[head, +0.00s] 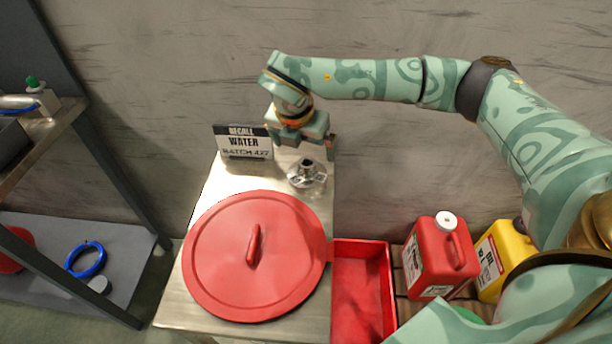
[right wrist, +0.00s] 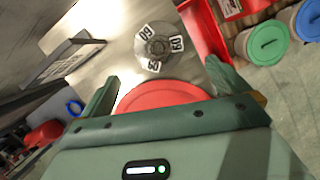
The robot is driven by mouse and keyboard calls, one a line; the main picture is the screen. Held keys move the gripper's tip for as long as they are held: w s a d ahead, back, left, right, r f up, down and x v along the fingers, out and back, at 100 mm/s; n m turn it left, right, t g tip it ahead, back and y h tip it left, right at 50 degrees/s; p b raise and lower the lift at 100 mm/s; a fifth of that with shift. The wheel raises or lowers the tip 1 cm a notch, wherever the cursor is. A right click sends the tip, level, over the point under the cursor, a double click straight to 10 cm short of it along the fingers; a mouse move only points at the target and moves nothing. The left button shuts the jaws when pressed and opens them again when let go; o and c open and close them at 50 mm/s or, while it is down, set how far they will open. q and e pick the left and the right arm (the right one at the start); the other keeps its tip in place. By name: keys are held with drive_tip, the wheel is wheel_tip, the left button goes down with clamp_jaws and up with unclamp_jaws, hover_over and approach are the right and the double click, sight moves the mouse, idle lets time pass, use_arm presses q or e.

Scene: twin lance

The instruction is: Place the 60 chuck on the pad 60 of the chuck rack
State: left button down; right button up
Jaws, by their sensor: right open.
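A metal chuck (head: 307,175) with a raised central hub and white number tags around it stands on the steel table, near the sign. The right wrist view shows the chuck (right wrist: 158,47) from above, with at least one tag reading 60. My right gripper (head: 303,146) is just behind and above the chuck, open and empty. In the right wrist view its two fingers (right wrist: 163,88) are spread apart, with the chuck beyond their tips. I cannot make out the chuck rack or a pad 60 in either view. My left gripper is not in view.
A large red lid (head: 215,270) covers the front of the steel table (head: 170,312). A sign reading RECALL WATER (head: 244,142) stands at the table's back left. A red bin (head: 360,292), a red jug (head: 437,262) and a yellow jug (head: 503,255) are at right. A shelf unit (head: 130,240) stands at left.

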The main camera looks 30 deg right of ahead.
sight(308, 167)
drive_tip(key=b+x, duration=0.2)
drive_tip(key=x, duration=0.5)
drive_tip(key=b+x, duration=0.2)
drive_tip(key=x, duration=0.1)
drive_tip(key=b+x, duration=0.1)
drive_tip(key=x, duration=0.1)
drive_tip(key=shift+w, duration=0.35)
drive_tip(key=shift+s+r, duration=0.1)
drive_tip(key=shift+r, duration=0.05)
drive_tip(key=c, duration=1.5)
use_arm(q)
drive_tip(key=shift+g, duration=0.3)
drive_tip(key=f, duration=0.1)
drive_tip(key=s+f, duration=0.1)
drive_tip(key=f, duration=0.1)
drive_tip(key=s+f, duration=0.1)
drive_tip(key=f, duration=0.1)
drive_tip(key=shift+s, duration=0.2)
use_arm(e)
drive_tip(key=c, duration=0.3)
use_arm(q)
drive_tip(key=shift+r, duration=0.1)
use_arm(e)
drive_tip(key=shift+r, duration=0.1)
drive_tip(key=shift+c, duration=0.2)
